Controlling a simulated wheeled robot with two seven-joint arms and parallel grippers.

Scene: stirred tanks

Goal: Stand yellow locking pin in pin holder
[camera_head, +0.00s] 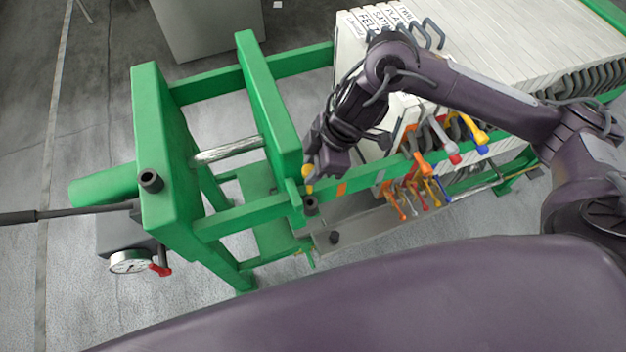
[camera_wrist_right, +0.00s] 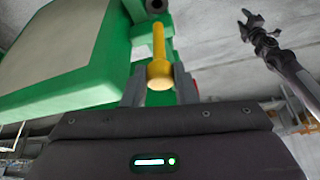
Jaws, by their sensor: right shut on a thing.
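The yellow locking pin (camera_wrist_right: 160,72) is between the fingers of my right gripper (camera_wrist_right: 160,88), with its round head nearest the wrist camera and its shaft pointing away. In the head view the pin (camera_head: 308,171) shows beside the green upright, just above a short dark tube (camera_head: 311,204) on the green rail, which looks like the pin holder. A dark tube end also shows in the right wrist view (camera_wrist_right: 156,5), beyond the pin's far end. The pin is apart from the tube in the head view. My right gripper (camera_head: 311,163) is shut on the pin.
The green press frame (camera_head: 270,110) stands close around my right gripper. Another dark tube (camera_head: 150,181) sits on its left end, with a gauge (camera_head: 130,261) below. White plates (camera_head: 520,50) and coloured taps (camera_head: 425,165) lie to the right.

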